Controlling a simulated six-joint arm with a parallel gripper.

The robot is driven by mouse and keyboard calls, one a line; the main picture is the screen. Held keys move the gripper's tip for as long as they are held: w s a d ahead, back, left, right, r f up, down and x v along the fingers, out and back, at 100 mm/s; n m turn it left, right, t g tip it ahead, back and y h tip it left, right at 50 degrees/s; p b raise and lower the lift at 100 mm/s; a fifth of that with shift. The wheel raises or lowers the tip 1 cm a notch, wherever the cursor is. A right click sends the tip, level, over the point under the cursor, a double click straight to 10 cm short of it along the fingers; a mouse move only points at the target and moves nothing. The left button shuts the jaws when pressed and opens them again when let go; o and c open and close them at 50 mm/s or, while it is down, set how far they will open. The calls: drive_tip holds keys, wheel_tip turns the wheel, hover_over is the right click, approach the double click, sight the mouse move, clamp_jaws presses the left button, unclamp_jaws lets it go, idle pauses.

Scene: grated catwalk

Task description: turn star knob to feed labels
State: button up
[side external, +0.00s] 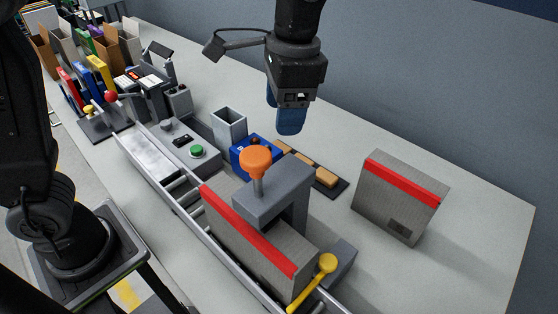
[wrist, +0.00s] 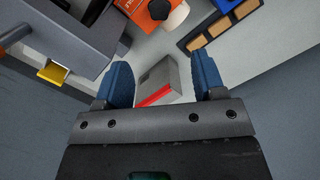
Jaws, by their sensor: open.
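In the wrist view, an orange box with white lettering (wrist: 145,14) stands at the top edge, partly cut off. A dark round knob (wrist: 160,8) shows on it beside a pale round part; its lobes are too small to make out. In the side external view I cannot make out this box, which seems hidden behind the grey press. My gripper (side external: 282,122) is high above the bench, behind the press, with blue fingers pointing down. In the wrist view my gripper (wrist: 162,76) is open and empty, with the orange box beyond its fingertips.
The grey press (side external: 290,190) with an orange handle (side external: 256,160) stands over the conveyor (side external: 150,160). A grey red-striped box (side external: 400,200) stands at right. A dark tray of tan blocks (side external: 338,190) lies behind the press. The bench's right end is clear.

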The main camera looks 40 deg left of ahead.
drive_tip(key=shift+n+t+h, duration=0.4)
drive_tip(key=shift+n, duration=0.3)
drive_tip(key=f, duration=0.9)
drive_tip(key=s+a+f, duration=0.1)
drive_tip(key=f, duration=0.4)
drive_tip(key=shift+s, duration=0.1)
drive_tip(key=shift+r, duration=0.1)
drive_tip(key=c, duration=0.9)
